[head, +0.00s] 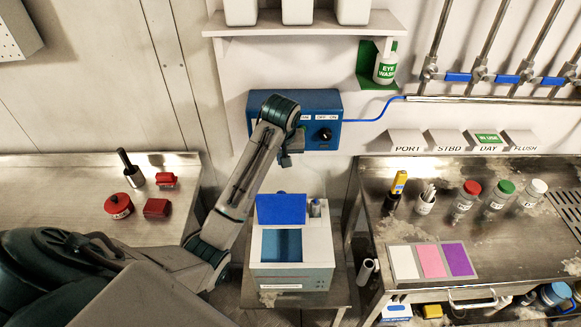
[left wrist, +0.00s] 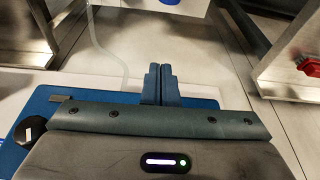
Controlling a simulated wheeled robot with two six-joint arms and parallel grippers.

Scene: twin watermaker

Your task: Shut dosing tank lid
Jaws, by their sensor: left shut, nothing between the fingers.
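The dosing tank (head: 316,250) is a pale box on a small stand between the two benches in the head view. Its blue lid (head: 281,209) stands raised at the back, and the opening with its blue interior faces up. My left gripper (head: 286,160) is above and behind the raised lid, in front of the blue control box, and apart from the lid. In the left wrist view its dark fingers (left wrist: 161,84) are together with nothing between them. My right gripper is in neither view.
The blue control box (head: 262,105) with a black knob is on the wall behind my left gripper. A shelf (head: 300,27) juts out above. Steel benches flank the tank; the right one holds bottles (head: 467,195) and colour cards (head: 430,262), the left one red items (head: 118,206).

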